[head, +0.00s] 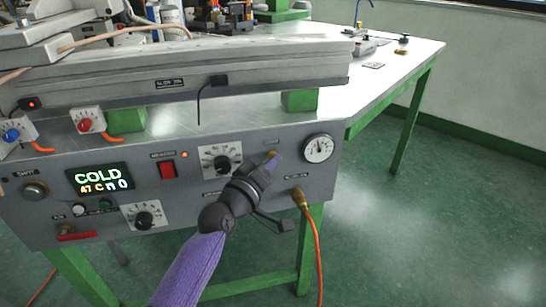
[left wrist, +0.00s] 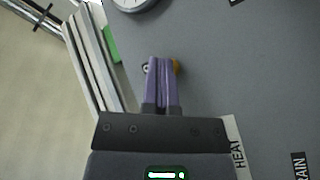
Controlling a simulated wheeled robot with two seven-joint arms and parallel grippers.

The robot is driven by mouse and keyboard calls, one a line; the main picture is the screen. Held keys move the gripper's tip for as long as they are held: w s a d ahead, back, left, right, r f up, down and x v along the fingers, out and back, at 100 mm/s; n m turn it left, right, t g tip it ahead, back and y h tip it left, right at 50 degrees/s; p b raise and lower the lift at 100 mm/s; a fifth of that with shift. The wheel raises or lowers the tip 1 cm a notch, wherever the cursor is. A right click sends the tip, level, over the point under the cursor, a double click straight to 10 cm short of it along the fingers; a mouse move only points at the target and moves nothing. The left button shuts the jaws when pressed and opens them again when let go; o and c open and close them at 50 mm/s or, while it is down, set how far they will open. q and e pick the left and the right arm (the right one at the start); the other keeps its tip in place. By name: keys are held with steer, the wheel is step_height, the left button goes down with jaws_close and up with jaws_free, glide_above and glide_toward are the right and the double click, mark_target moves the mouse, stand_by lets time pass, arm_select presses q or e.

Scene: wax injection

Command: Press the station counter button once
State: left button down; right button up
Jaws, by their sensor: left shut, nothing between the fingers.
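My left gripper (head: 273,164) reaches to the front panel of the grey station (head: 330,185). Its purple fingers are shut with nothing between them. They also show in the left wrist view (left wrist: 159,62). A small yellowish button (head: 269,154) shows at the fingertips, under a small label left of the round gauge. In the left wrist view the yellowish button (left wrist: 177,66) is partly hidden behind the fingers. I cannot tell whether the tips touch it. The display (head: 99,178) reads COLD, with a smaller line below that seems to end in "n 0". My right gripper is not in view.
The round gauge (head: 318,148) sits right of the fingers. A dial (head: 221,159) and a red switch (head: 167,170) lie to the left. A brass fitting with an orange hose (head: 318,245) is below right. A black lever (head: 272,222) shows beside my gripper.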

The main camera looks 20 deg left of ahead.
arm_select(q)
steer(key=shift+s+d+p, duration=0.45)
steer(key=shift+s+p, duration=0.15)
steer(key=shift+s, duration=0.1)
steer(key=s+d+p, duration=0.1)
steer(key=s, duration=0.1)
steer(key=s+d+p, duration=0.2)
stand_by(0.7)
